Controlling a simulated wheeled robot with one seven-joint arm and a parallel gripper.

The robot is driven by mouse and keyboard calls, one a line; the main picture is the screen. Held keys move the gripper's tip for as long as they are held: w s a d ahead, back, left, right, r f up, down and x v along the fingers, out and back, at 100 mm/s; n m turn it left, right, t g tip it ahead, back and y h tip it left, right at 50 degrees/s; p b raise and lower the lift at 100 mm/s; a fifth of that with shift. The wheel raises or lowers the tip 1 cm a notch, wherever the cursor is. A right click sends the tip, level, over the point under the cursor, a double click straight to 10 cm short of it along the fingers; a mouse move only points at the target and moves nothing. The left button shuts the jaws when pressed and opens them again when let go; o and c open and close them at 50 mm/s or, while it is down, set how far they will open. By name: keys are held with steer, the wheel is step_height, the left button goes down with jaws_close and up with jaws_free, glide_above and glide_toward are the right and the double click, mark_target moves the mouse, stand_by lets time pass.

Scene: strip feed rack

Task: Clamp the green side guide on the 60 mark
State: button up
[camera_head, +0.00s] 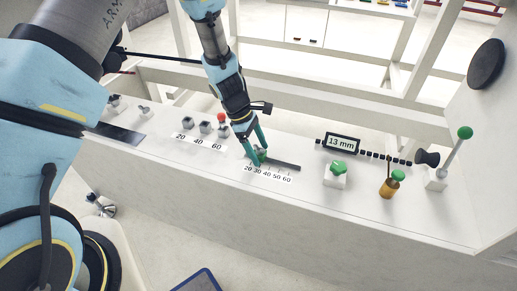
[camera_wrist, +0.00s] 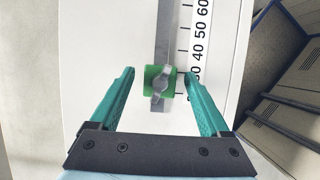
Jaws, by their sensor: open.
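The green side guide (camera_wrist: 150,80) sits on a dark slot rail (camera_wrist: 164,35) in the wrist view, with a grey wing knob (camera_wrist: 163,83) on top. The number scale (camera_wrist: 201,35) runs beside the rail. The guide is near the low end, around the 30 mark and well short of 60; its exact reading is partly hidden by a finger. My gripper (camera_wrist: 158,73) is open, with one teal finger on each side of the guide. In the head view, my gripper (camera_head: 256,148) reaches down over the guide (camera_head: 262,155), which it partly hides.
Right of the rail stand a 13 mm display (camera_head: 341,142), a green button on a white box (camera_head: 337,171), a brass post with green knob (camera_head: 391,184) and a green-balled lever (camera_head: 460,145). Several grey blocks (camera_head: 205,127) stand left. The rail toward 60 is clear.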

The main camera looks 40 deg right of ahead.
steer(key=shift+c, duration=0.3)
jaws_close()
stand_by(1.0)
